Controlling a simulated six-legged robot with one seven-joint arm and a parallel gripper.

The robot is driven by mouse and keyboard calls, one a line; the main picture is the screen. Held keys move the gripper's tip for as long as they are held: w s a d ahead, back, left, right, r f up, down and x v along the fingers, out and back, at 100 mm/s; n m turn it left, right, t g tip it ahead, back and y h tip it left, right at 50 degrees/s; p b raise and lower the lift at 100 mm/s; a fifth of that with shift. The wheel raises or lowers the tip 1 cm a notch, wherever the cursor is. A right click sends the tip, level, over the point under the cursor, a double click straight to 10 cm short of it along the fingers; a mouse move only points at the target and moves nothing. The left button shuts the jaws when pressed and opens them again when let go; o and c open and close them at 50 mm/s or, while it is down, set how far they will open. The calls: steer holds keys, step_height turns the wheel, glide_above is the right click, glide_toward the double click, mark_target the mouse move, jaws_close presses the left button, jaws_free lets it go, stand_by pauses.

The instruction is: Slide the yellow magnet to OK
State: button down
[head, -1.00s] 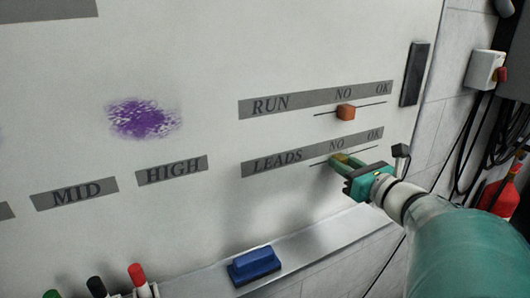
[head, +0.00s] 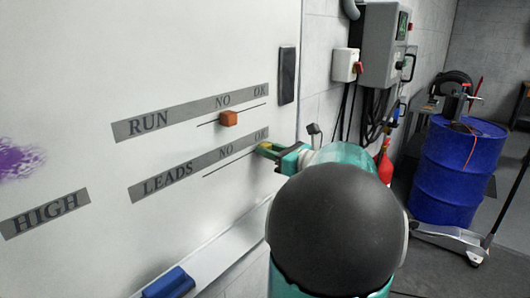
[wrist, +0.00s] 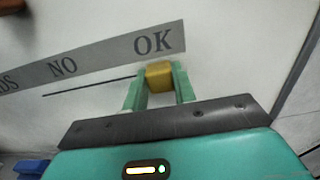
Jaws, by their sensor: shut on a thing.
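The yellow magnet (wrist: 159,76) sits on the whiteboard at the right end of the thin black line (wrist: 95,86), just below the OK label (wrist: 154,41) of the LEADS strip (head: 197,165). My gripper (wrist: 158,88) is shut on it, with one green finger on each side, in the wrist view. In the head view my gripper (head: 273,152) is at the right end of the LEADS line, and only a small part of the yellow magnet (head: 266,147) shows. My own arm hides the area to the right and below.
An orange magnet (head: 228,118) sits under NO on the RUN strip (head: 150,123) above. A black bar (head: 287,75) is at the board's right edge. A blue eraser (head: 169,283) lies on the ledge below. A blue drum (head: 453,170) stands on the floor at right.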

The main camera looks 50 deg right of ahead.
steer(key=shift+s+d+r, duration=0.1)
steer(key=shift+d+r, duration=0.1)
steer(key=c, duration=1.1)
jaws_free()
steer(key=shift+d, duration=0.1)
steer(key=shift+f, duration=0.1)
steer(key=s, duration=1.3)
steer(key=shift+s, duration=0.35)
